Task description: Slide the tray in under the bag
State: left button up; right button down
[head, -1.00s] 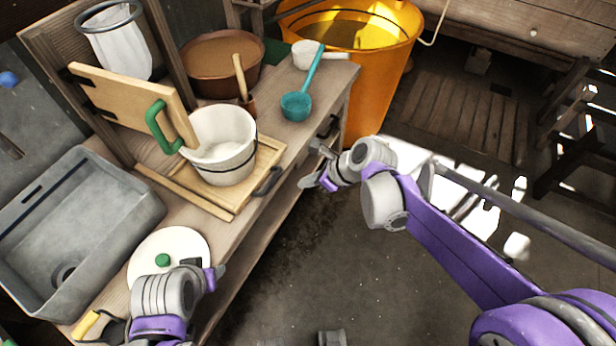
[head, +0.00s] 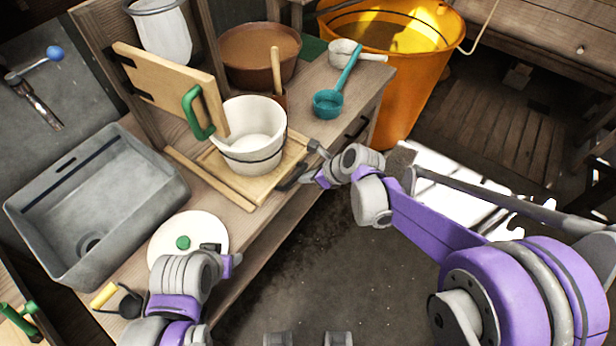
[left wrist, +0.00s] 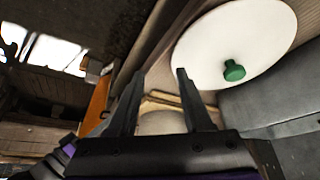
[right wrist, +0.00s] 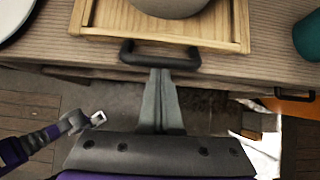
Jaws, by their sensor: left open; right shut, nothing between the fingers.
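The wooden tray (head: 270,183) lies on the bench with a white bucket (head: 250,155) standing on it. Its dark handle (head: 293,178) faces the bench's front edge. The white bag (head: 163,38) hangs from a ring at the upper left, behind the wooden board with the green handle. My right gripper (head: 309,165) is at the tray handle. In the right wrist view, its closed fingertips (right wrist: 159,75) meet the handle bar (right wrist: 160,60), with nothing between them. My left gripper (left wrist: 160,75) is open and empty, above the bench front near the white lid (head: 190,242).
A wooden board with a green handle (head: 170,85) stands between bucket and bag. A wooden strip (head: 210,180) lies left of the tray. A grey sink (head: 95,205), brown bowl (head: 258,55), teal ladle (head: 328,103) and orange bin (head: 400,70) surround the area.

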jog(key=w+a, duration=0.4)
jog(key=a, duration=0.2)
jog(key=w+a, duration=0.5)
jog(key=a, duration=0.1)
jog(key=w+a+b, duration=0.1)
jog(key=w+a, duration=0.3)
jog(key=a, duration=0.2)
jog(key=shift+w+a, duration=0.2)
jog(key=shift+a, duration=0.05)
jog(key=shift+w+a+r, duration=0.1)
jog(key=shift+w+a, duration=0.1)
jog(key=shift+a, duration=0.1)
